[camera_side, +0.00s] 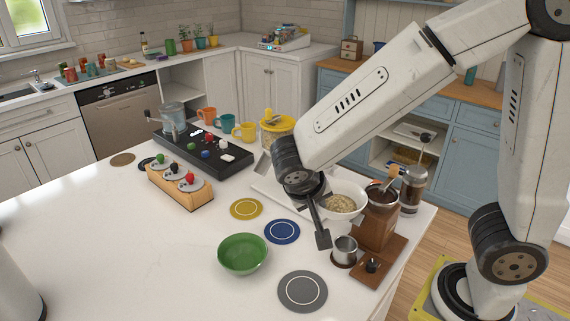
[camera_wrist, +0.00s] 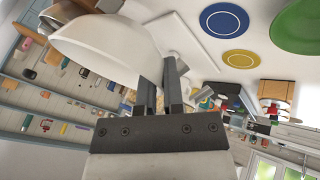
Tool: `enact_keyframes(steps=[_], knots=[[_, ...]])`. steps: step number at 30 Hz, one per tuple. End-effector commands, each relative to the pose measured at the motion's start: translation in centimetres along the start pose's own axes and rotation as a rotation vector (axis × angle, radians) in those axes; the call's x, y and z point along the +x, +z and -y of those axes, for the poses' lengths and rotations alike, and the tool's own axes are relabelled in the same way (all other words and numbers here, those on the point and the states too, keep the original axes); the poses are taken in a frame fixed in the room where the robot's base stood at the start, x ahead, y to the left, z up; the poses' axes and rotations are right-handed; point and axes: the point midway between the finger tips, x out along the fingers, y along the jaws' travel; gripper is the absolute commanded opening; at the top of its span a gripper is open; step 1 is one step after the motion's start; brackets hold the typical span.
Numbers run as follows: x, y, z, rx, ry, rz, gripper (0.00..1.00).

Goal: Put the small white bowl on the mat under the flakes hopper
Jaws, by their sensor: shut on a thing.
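The small white bowl (camera_side: 345,189) holds pale flakes or grain and appears raised above the counter in the side view. My gripper (camera_wrist: 160,80) is shut on its rim; the white bowl (camera_wrist: 100,45) fills the upper left of the wrist view, beside the fingers. A clear container with a yellow rim (camera_side: 277,125), probably the flakes hopper, stands behind my arm, with a white base (camera_side: 264,163) below it. My arm hides part of this. Flat round mats lie on the counter: yellow (camera_side: 246,209), blue (camera_side: 282,231) and grey (camera_side: 302,291).
A green bowl (camera_side: 242,255) stands left of the grey mat. A wooden grinder (camera_side: 378,230), metal cup (camera_side: 345,249) and glass press (camera_side: 411,190) crowd the right edge. A wooden rack (camera_side: 180,189) and black panel (camera_side: 205,153) stand left.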

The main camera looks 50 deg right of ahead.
Motion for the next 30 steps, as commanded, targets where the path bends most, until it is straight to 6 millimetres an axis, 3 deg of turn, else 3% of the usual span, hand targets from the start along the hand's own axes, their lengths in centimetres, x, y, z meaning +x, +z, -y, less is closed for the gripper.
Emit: enact_keyframes(steps=[11, 30], knots=[[0.6, -0.9, 1.1, 0.000, 0.002, 0.000, 0.00], [4.0, -5.9, 7.3, 0.000, 0.003, 0.001, 0.00]])
